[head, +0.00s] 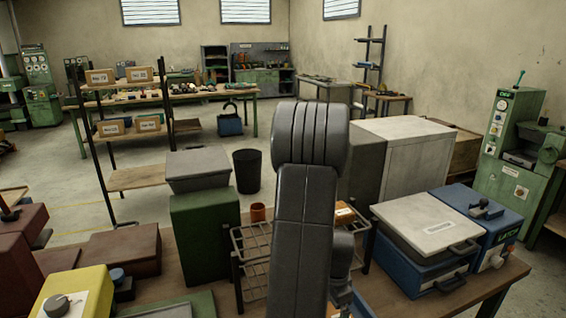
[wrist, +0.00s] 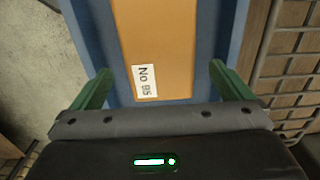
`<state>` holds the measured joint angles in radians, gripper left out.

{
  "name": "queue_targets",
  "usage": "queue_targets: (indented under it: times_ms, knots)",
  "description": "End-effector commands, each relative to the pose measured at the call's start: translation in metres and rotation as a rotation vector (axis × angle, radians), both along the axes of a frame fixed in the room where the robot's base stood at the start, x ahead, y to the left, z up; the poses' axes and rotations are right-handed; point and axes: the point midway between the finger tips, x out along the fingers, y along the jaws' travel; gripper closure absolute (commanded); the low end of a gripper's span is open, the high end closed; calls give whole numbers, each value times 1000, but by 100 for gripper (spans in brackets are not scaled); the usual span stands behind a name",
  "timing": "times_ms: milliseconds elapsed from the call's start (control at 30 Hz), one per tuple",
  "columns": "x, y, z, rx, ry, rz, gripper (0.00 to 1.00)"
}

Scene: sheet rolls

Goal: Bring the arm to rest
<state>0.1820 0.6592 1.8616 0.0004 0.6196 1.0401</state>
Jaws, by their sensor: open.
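My gripper (wrist: 160,88) shows in the wrist view with its two green fingers spread apart, one on each side of a blue-sided holder (wrist: 86,45). A tan-orange surface (wrist: 165,50) with a white label (wrist: 146,81) reading "No" and a number lies between the blue sides. The fingers overlap the blue sides in the picture; I cannot tell whether they touch. Nothing shows gripped between them. In the head view my dark grey arm (head: 308,190) stands upright in the middle and hides my gripper.
A wire rack (head: 252,240) stands on the bench left of my arm; wire mesh (wrist: 290,75) also shows in the wrist view. A green box (head: 203,235) is left, a blue case with a pale lid (head: 430,222) right. A black bin (head: 247,170) stands behind.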

Motion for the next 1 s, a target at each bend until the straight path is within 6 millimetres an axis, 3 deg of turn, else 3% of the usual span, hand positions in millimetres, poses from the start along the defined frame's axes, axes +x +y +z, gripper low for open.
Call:
queue_targets:
  times_ms: [300, 533, 1000]
  knots:
    - [-1, 0, -46, 0, 2, 0, 1]
    - [0, 0, -23, -1, -1, 0, 1]
    - [0, 0, -21, 0, 1, 0, 1]
